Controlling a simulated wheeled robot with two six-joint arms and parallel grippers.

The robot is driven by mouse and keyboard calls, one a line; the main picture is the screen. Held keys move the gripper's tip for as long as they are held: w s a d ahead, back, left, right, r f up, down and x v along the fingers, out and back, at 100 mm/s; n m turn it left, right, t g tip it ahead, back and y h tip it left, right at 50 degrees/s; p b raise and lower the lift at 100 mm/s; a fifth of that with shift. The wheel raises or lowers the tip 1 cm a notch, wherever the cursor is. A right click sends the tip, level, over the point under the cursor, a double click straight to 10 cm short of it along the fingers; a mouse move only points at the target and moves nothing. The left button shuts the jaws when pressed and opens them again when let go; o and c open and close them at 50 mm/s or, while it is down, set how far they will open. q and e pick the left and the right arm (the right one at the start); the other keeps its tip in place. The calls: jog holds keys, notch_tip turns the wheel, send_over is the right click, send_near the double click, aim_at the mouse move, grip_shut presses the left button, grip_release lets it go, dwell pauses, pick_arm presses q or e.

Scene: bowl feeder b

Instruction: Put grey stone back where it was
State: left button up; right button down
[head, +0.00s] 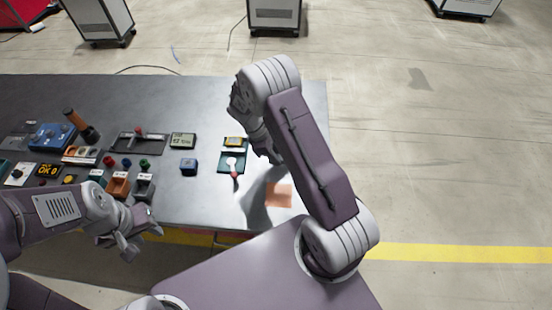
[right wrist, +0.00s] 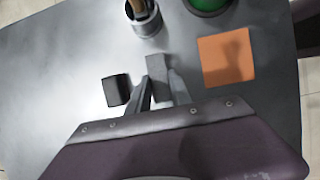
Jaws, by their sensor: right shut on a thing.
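My right gripper (right wrist: 158,84) is shut on a grey block (right wrist: 155,68), which looks like the grey stone, in the right wrist view. The block stands between the fingertips; whether it touches the table (right wrist: 60,80) cannot be told. In the head view my right arm hides the stone and most of the right gripper. A flat orange square (right wrist: 226,58) lies to the right of the held stone, apart from it. It also shows in the head view (head: 280,196). My left gripper (head: 140,238) is empty, its fingers apart, near the table's front edge.
In the right wrist view a dark block (right wrist: 116,90) stands close left of the gripper. A cup (right wrist: 146,24) and a green round thing (right wrist: 208,5) are beyond.

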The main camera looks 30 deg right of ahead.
notch_tip(320, 180, down, 2)
jog(key=shift+w+f, duration=0.1)
jog(key=shift+f, duration=0.15)
jog(key=shift+f, duration=0.15)
jog(key=c, duration=1.2)
grip_release()
jog(key=shift+o, duration=0.2)
jog(key=v, duration=1.2)
jog(key=s+a+r+m+t+y, duration=0.1)
jog(key=s+m+y, duration=0.1)
jog(key=s+m, duration=0.4)
jog(key=s+a+r+m+t+y, duration=0.1)
jog(key=s+r+m+t+y, duration=0.1)
jog(key=s+m, duration=0.4)
jog(key=s, duration=0.3)
jog(key=shift+s+a+b, duration=0.2)
jog(key=shift+a+b, duration=0.1)
jog(key=shift+a, duration=0.1)
